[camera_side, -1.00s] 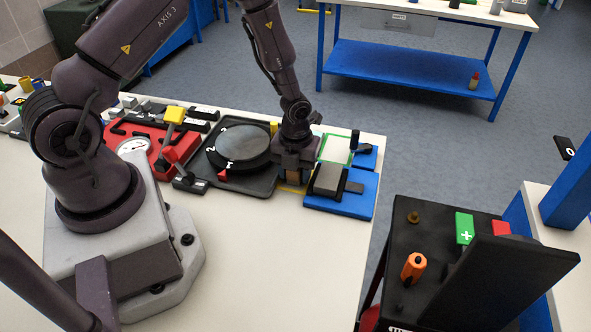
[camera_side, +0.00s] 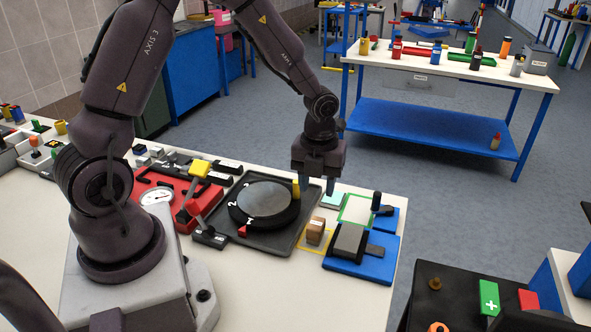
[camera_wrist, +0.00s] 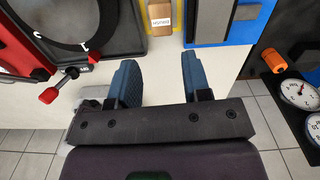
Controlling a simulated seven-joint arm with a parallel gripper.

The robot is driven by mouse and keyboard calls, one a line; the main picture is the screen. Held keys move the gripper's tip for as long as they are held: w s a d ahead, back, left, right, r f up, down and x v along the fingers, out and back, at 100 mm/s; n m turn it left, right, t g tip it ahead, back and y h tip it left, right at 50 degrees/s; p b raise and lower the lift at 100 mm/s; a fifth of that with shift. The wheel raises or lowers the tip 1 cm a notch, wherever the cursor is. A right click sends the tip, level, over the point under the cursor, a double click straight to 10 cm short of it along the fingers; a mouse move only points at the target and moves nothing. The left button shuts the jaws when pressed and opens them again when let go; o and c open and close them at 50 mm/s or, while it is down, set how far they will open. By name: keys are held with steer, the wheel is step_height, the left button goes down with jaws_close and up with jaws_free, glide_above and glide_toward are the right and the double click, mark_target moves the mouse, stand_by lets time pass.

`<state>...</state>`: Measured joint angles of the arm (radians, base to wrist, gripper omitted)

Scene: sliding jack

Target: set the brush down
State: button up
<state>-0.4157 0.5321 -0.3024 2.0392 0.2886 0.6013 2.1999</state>
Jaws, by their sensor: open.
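The brush is a small brown block (camera_side: 315,232) with a pale label, standing upright on the white bench inside a yellow outline. In the wrist view the brush (camera_wrist: 160,17) shows at the top edge, partly cut off, with its label facing the camera. My gripper (camera_side: 316,187) is raised above the bench near the brush, fingers pointing down, apart from it. In the wrist view my gripper (camera_wrist: 165,86) has its two blue fingers spread with nothing between them.
A dark tray with a round black turntable (camera_side: 264,201) lies left of the brush. A blue base (camera_side: 347,268) with a grey and black sliding piece stands right of it. A green-framed square (camera_side: 357,210) is behind. A red fixture with a gauge (camera_side: 157,197) sits further left. Bare bench lies in front.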

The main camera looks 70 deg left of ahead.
steer(key=s+d+r+n+t+y, duration=0.1)
steer(key=s+r+n, duration=0.2)
steer(key=r+n, duration=0.45)
steer(key=s+d+r+n+t, duration=0.2)
steer(key=s+r+n, duration=0.3)
steer(key=r, duration=0.4)
steer(key=s+d+r+n+t, duration=0.1)
steer(key=s+r+n, duration=0.1)
steer(key=s+n, duration=0.2)
steer(key=s+d+r+n+t+h, duration=0.1)
steer(key=s+d+r+n, duration=0.1)
steer(key=n, duration=0.7)
steer(key=shift+s+r+n, duration=0.35)
steer(key=shift+s+r, duration=0.25)
steer(key=shift+s, duration=0.45)
